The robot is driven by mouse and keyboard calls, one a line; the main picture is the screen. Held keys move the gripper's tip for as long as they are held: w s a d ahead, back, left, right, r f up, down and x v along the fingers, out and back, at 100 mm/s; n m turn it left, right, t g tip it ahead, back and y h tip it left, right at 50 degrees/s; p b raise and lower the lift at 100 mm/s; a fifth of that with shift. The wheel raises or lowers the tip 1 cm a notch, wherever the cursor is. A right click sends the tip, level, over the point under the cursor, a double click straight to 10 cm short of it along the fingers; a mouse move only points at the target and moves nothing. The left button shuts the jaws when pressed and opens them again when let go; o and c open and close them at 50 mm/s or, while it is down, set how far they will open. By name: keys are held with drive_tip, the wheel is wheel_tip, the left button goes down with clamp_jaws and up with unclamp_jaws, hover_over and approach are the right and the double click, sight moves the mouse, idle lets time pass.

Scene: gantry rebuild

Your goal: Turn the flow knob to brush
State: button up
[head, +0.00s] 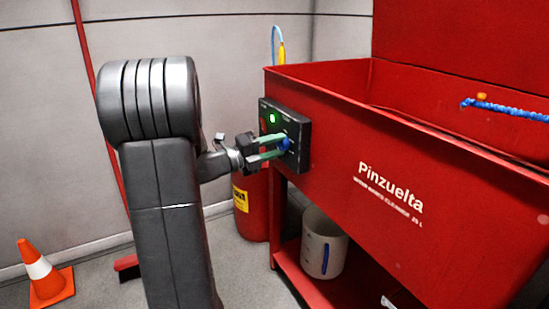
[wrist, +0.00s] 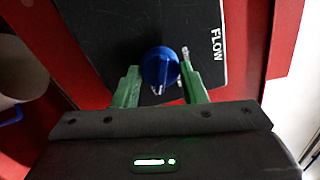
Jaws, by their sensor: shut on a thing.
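The blue flow knob (wrist: 160,67) sits on a black control panel (wrist: 205,85) marked FLOW, seen sideways in the wrist view. In the head view the knob (head: 286,144) shows at the tip of my gripper, on the panel (head: 300,128) at the left end of the red parts washer. My gripper (head: 279,148) has green fingers, one on each side of the knob, and is shut on it. In the wrist view the fingers (wrist: 160,78) flank the knob's near part. A green light (head: 272,118) glows on the panel. The brush marking cannot be read.
The red washer basin (head: 420,170) reads Pinzuelta, with a blue hose (head: 505,109) above it. A white bucket (head: 324,245) stands on the lower shelf. A red cylinder (head: 251,200) is behind my arm. An orange cone (head: 43,272) stands at left.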

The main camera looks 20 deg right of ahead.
drive_tip(key=shift+f+m+b, duration=0.15)
drive_tip(key=shift+m+b, duration=0.4)
drive_tip(key=shift+m, duration=0.05)
drive_tip(key=o, duration=1)
drive_tip(key=shift+c, duration=0.2)
drive_tip(key=a+p, duration=0.3)
drive_tip(key=a, duration=1)
drive_tip(key=shift+s+a+f, duration=0.25)
drive_tip(key=shift+a+f, duration=0.15)
